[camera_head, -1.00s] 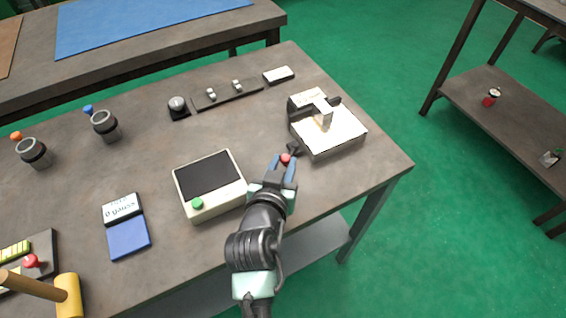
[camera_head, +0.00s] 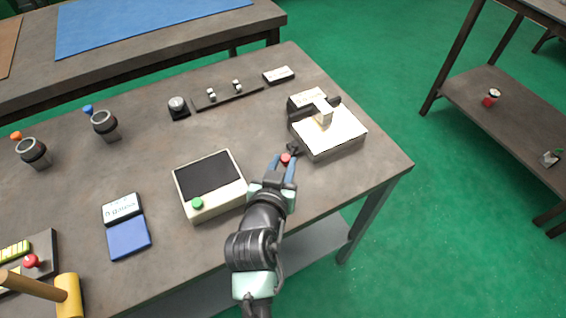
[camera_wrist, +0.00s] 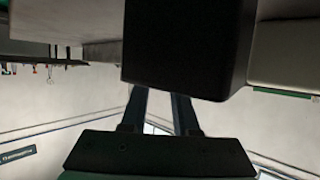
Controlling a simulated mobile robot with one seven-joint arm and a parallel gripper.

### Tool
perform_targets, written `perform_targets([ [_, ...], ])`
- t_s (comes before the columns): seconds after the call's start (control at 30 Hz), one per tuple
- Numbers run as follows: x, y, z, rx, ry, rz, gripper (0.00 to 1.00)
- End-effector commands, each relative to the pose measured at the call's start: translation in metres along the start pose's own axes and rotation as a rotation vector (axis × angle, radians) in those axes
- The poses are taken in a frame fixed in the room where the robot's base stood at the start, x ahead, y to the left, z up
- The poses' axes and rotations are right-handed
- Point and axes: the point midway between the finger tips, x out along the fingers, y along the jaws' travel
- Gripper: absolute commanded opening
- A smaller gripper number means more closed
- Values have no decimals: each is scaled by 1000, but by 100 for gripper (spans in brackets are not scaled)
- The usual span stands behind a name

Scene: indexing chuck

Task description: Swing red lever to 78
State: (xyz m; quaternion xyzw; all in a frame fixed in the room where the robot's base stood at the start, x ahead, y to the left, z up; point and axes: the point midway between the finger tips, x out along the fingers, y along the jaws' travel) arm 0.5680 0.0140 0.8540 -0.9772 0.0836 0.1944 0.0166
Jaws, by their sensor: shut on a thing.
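The red lever's round tip (camera_head: 285,159) shows between the fingertips of my gripper (camera_head: 283,163) in the head view. A black part (camera_head: 293,149) just beyond it reaches toward the pale-topped chuck unit (camera_head: 348,131) on the right of the bench. My gripper is shut on the lever tip, at the left front of that unit. In the wrist view, the two fingers (camera_wrist: 160,105) reach up to a large dark block (camera_wrist: 188,50) that hides their tips. No scale or number for the lever is readable.
A cream box with a dark screen and green button (camera_head: 197,203) stands close left of my gripper. The bench's right edge is near the chuck unit.

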Motion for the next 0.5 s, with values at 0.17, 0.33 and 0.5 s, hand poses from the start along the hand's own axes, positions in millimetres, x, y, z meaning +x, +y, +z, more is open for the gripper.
perform_targets([
  [0.17,0,-1,1,0,-2,2,0],
  [0.33,4,-9,5,15,-8,47,0],
  [0.5,7,-19,4,61,-4,154,0],
])
